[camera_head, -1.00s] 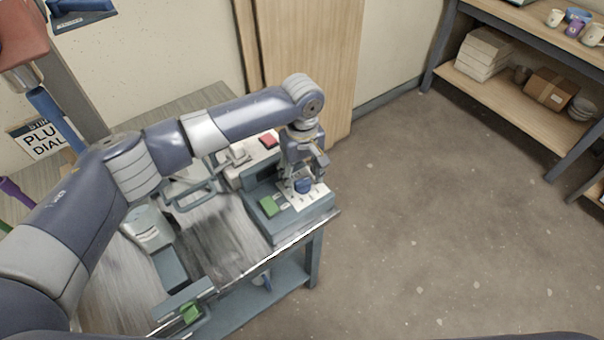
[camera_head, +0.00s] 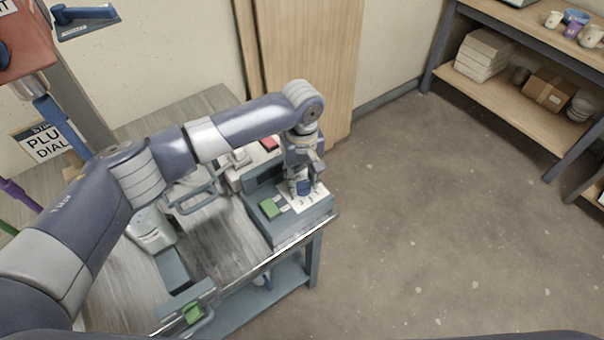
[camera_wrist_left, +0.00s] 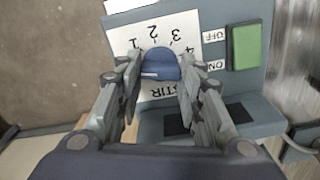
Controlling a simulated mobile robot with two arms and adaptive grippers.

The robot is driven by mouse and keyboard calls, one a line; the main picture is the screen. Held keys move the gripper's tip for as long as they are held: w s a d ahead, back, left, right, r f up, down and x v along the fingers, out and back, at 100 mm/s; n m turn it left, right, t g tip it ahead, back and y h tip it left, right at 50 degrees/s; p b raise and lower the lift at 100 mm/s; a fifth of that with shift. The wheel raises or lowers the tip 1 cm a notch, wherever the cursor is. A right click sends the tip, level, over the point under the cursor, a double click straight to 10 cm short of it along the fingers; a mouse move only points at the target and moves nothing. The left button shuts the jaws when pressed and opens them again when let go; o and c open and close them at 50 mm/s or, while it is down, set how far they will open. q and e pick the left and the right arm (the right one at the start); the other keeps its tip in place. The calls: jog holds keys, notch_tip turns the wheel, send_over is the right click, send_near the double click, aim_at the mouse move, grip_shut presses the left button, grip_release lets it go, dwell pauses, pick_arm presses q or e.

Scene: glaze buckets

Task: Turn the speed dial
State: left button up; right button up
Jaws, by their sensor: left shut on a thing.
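The speed dial (camera_wrist_left: 160,66) is a blue knob on a white label plate marked with numbers and "STIR" in the left wrist view. It also shows in the head view (camera_head: 304,187), partly covered by my gripper. My left gripper (camera_wrist_left: 160,82) comes down over the dial from above, with one finger on each side, shut on it. The dial sits on a grey control box (camera_head: 285,226) with a green button (camera_head: 270,208) next to ON and OFF labels. My right gripper is not in view.
The control box stands at the bench's right edge, with open floor beyond. A red button (camera_head: 269,144) sits behind it. A metal handle (camera_head: 198,195) and a second green button (camera_head: 192,312) are to the left. Shelves (camera_head: 520,95) stand at the far right.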

pick_arm(q)
jog(key=m+p, duration=0.2)
jog(key=shift+r+m+p, duration=0.2)
jog(key=shift+m+p, duration=0.8)
jog(key=shift+m, duration=0.2)
jog(key=m+p, duration=0.1)
jog(key=m, duration=0.1)
jog(key=shift+d+f+m+p, duration=0.1)
jog(key=shift+d+m+p, duration=0.05)
jog(key=shift+m+p, duration=0.2)
jog(key=m+p, duration=0.1)
jog(key=m, duration=0.1)
jog(key=shift+m, duration=0.35)
jog(key=m+p, duration=0.1)
jog(key=m, duration=0.1)
jog(key=shift+m, duration=0.4)
jog(key=m+p, duration=0.1)
jog(key=m, duration=0.2)
jog(key=shift+s+d+f+m, duration=0.1)
jog(key=shift+m, duration=0.2)
jog(key=m, duration=0.3)
jog(key=shift+s+m+p, duration=0.1)
jog(key=shift+m+p, duration=0.25)
jog(key=shift+m, duration=1.35)
